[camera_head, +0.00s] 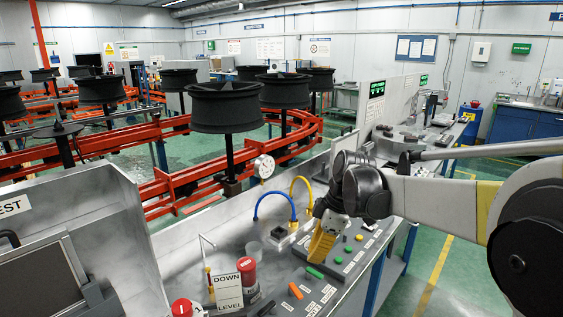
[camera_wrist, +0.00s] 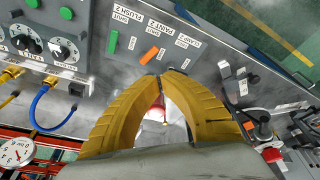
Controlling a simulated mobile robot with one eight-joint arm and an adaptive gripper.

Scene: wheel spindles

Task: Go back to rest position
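My gripper (camera_head: 318,256) hangs over the grey control panel on the bench, fingers pointing down. In the wrist view, its two yellow fingers (camera_wrist: 160,78) bow outward and their tips come together, with nothing seen held between them. Below the tips are an orange switch (camera_wrist: 150,55) and a green switch (camera_wrist: 113,42) on the labelled panel (camera_wrist: 140,20). In the head view, the panel's orange switch (camera_head: 296,291) and green switch (camera_head: 315,271) lie just beside the fingertips. My arm reaches in from the right.
A blue hose (camera_head: 272,196) and yellow hose (camera_head: 301,182) rise behind my gripper. A red-capped container (camera_head: 247,272) and a DOWN LEVEL sign (camera_head: 228,291) stand left. Black wheels (camera_head: 225,107) sit on spindles along red rails. Green floor (camera_head: 450,250) is open right.

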